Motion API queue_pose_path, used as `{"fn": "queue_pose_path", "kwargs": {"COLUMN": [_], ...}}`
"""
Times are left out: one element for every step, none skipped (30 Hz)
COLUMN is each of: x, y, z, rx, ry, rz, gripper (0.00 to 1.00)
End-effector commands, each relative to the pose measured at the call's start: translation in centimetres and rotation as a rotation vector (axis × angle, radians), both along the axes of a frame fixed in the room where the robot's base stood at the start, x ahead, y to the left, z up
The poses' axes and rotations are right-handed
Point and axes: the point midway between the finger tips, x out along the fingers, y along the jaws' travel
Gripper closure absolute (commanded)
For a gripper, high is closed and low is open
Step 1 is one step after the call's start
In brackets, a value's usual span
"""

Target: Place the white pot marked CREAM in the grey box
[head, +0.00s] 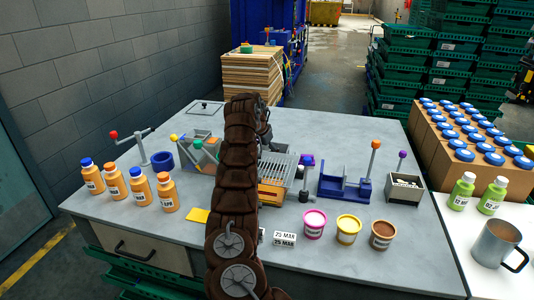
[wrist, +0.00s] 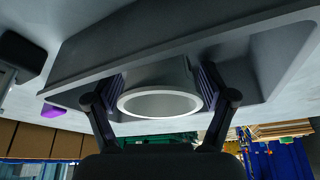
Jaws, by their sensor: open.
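In the wrist view a pale round pot (wrist: 162,78) with a white rim stands between the two fingers of my gripper (wrist: 162,88). No marking shows on the side I see. The pot appears to be within the grey box (wrist: 250,34), whose long edge runs across the picture. My gripper is open, with one finger on each side of the pot. I cannot tell whether either finger touches it.
Pink (head: 314,223), yellow (head: 348,229) and brown (head: 382,234) pots stand at the table's front right. Several orange bottles (head: 139,186) stand at the left. A wire rack (head: 278,169), a blue lever fixture (head: 345,186) and a grey bin (head: 405,196) stand right of my arm.

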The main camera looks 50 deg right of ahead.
Motion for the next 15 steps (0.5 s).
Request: {"fn": "queue_pose_path", "kwargs": {"x": [0.0,0.0,0.0,0.0,0.0,0.0,0.1,0.1,0.0,0.0,0.0,-0.1,0.0,-0.1,-0.1], "y": [0.0,0.0,0.0,0.0,0.1,0.2,0.4,0.6,0.8,0.9,1.2,1.4,1.6,1.8,2.1], "z": [0.1,0.1,0.3,0.5,0.6,1.0,1.4,1.8,2.4,2.9,3.4,4.1,4.5,5.1,5.7], "rx": [0.000,0.000,0.000,0.000,0.000,0.000,-0.001,-0.001,-0.003,-0.003,-0.004,-0.002,-0.002,-0.001,-0.001], "ry": [0.000,0.000,0.000,0.000,-0.001,-0.002,-0.004,-0.004,-0.004,-0.004,-0.005,-0.004,-0.003,-0.002,-0.004], "rz": [0.000,0.000,0.000,0.000,0.000,0.001,0.001,0.001,0.001,0.001,0.001,0.001,0.002,0.002,0.001], "gripper": [0.17,0.17,0.17,0.17,0.17,0.17,0.17,0.17,0.17,0.17,0.17,0.17,0.17,0.17,0.17]}}
